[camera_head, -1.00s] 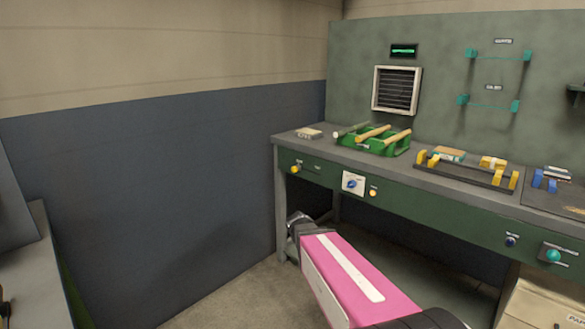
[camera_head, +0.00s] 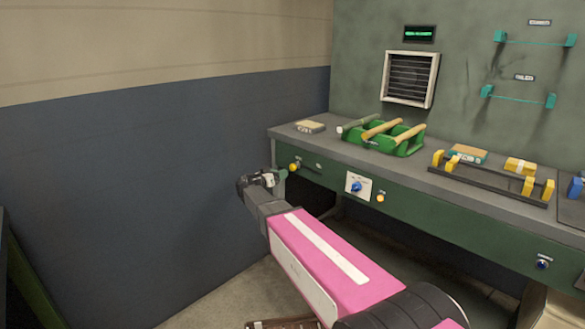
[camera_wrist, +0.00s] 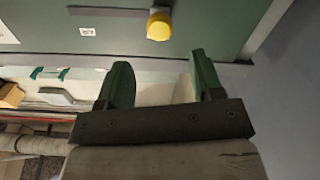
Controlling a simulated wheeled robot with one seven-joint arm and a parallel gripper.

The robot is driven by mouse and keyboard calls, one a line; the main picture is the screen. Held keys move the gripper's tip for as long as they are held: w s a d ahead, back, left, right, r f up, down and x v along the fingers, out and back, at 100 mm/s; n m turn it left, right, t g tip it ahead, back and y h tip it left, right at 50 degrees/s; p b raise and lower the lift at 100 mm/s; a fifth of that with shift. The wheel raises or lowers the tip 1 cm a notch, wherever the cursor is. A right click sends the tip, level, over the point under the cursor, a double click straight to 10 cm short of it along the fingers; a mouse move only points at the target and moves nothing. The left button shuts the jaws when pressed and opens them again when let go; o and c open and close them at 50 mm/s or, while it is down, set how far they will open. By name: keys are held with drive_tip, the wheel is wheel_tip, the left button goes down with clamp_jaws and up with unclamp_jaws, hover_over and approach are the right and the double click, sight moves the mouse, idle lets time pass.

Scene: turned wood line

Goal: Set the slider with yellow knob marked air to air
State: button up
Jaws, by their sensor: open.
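The yellow knob (camera_head: 294,166) of the slider sits at the left end of the bench's green front panel. My gripper (camera_head: 272,177) is just left of and below the knob. In the wrist view my gripper (camera_wrist: 158,75) is open, its two green fingers apart with nothing between them.
A blue knob on a white plate (camera_head: 357,186) and an orange button (camera_head: 380,198) are further right on the panel. The grey bench top (camera_head: 320,142) holds a green rack (camera_head: 372,141) of wooden rods. A blue-grey wall (camera_head: 150,190) stands left of the bench.

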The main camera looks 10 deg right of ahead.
sight(291, 168)
drive_tip(key=x, duration=0.9)
drive_tip(key=shift+d, duration=0.1)
